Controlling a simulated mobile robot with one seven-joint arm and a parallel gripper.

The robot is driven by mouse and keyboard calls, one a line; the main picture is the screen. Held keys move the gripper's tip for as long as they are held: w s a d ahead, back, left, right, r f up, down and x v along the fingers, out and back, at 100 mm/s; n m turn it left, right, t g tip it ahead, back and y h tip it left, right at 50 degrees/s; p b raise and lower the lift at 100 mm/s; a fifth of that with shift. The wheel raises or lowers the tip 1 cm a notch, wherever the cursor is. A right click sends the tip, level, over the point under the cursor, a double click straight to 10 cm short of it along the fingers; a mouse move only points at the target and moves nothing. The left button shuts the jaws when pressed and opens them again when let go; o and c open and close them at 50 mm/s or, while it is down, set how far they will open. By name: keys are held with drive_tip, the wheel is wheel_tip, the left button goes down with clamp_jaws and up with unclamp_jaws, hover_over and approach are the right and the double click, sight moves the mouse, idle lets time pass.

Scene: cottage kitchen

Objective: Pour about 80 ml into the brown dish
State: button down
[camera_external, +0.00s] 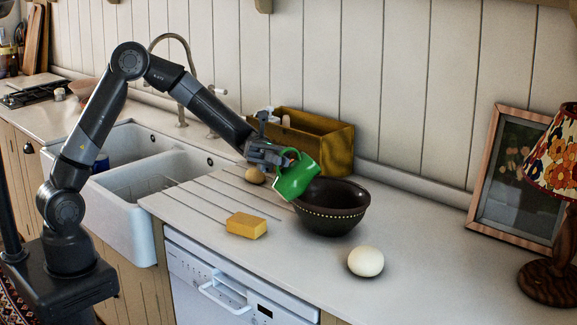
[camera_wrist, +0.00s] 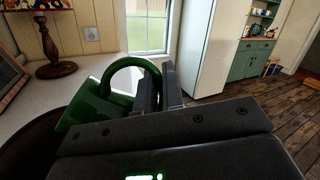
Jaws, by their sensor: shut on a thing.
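My gripper (camera_external: 284,157) is shut on the handle of a green mug (camera_external: 298,177). The mug is held above the counter, tilted to the right, with its mouth toward the brown dish (camera_external: 331,214). The dish is a dark brown bowl with a dotted band, standing upright on the counter just right of and below the mug. No stream of liquid is visible, and the insides of mug and dish cannot be made out. In the wrist view, the green mug (camera_wrist: 92,110) shows with its handle at my gripper's fingers (camera_wrist: 160,88). A dark rim of the dish (camera_wrist: 30,135) shows at lower left.
A yellow sponge (camera_external: 246,225) and a pale egg-like object (camera_external: 365,261) lie on the counter near the dish. A brown round thing (camera_external: 255,175) and a wooden box (camera_external: 318,138) are behind. A picture frame (camera_external: 490,205) and lamp (camera_external: 556,165) stand right; a double sink (camera_external: 140,185) is left.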

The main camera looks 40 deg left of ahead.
sight(295, 151)
drive_tip(key=shift+w+r+n, duration=0.1)
drive_tip(key=shift+n, duration=0.2)
drive_tip(key=shift+w+r+n, duration=0.1)
drive_tip(key=shift+r+n, duration=0.1)
drive_tip(key=shift+n, duration=0.1)
drive_tip(key=shift+w+d+r+n+t, duration=0.15)
drive_tip(key=shift+w+r+n+t, duration=0.15)
drive_tip(key=shift+r+n, duration=0.15)
drive_tip(key=shift+r+n, duration=0.15)
drive_tip(key=shift+n, duration=0.1)
drive_tip(key=shift+w, duration=0.1)
drive_tip(key=shift+w+d+n+t+h, duration=0.25)
drive_tip(key=shift+w+n, duration=0.25)
drive_tip(key=shift+n, duration=0.6)
idle(0.4)
drive_tip(key=shift+w+d+n+t, duration=0.25)
drive_tip(key=shift+w+n, duration=0.45)
drive_tip(key=shift+w, duration=0.3)
idle(0.4)
